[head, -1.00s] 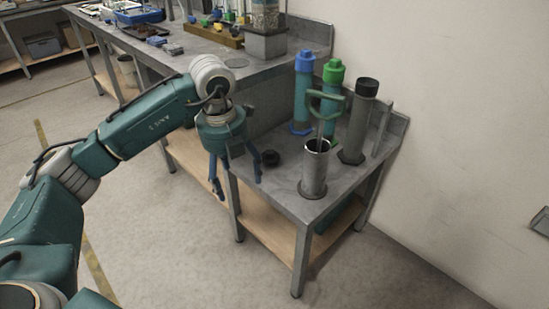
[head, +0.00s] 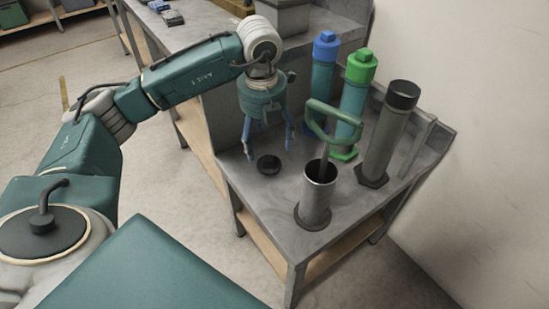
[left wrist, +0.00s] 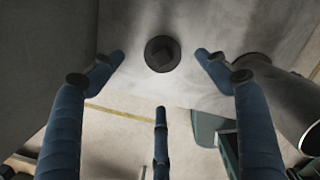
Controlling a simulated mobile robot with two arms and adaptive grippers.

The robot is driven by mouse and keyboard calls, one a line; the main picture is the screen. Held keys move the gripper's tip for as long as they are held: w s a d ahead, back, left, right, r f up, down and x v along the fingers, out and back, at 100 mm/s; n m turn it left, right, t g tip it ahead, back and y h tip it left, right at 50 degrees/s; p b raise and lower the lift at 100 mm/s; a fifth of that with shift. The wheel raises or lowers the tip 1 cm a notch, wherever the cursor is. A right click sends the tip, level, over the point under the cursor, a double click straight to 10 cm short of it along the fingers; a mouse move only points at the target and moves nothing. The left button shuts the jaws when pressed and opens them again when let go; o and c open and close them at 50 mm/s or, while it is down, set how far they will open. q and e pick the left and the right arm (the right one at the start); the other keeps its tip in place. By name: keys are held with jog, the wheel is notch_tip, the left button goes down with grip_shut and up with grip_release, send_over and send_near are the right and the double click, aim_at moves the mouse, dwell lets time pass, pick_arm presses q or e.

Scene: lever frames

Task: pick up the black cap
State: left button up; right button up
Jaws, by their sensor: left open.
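A small round black cap (head: 268,166) lies on the low grey metal table, near its left edge. In the left wrist view the cap (left wrist: 162,54) shows as a dark disc with a squarish raised middle, near the top centre. My left gripper (head: 268,146) is above the cap, pointing down, with its blue fingers spread and empty. In the left wrist view two fingertips of my left gripper (left wrist: 161,57) stand on either side of the cap, apart from it, and a third finger is below it. My right gripper is not in view.
Right of the cap stands an open metal cylinder (head: 316,198) with a green handle (head: 332,121) over it. Behind are a blue-capped tube (head: 323,85), a green-capped tube (head: 354,100) and a dark-topped grey tube (head: 386,140). A taller bench (head: 225,92) adjoins at the left.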

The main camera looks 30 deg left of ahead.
aim_at(269, 158)
pick_arm(q)
notch_tip(269, 158, down, 3)
jog(key=shift+a+r, duration=0.1)
jog(key=shift+w+f+b, duration=0.2)
jog(key=shift+f, duration=0.8)
jog(key=shift+w+f+b, duration=0.2)
jog(key=shift+f, duration=0.85)
jog(key=shift+w+f+b, duration=0.2)
jog(key=shift+f, duration=0.8)
jog(key=c, duration=1.2)
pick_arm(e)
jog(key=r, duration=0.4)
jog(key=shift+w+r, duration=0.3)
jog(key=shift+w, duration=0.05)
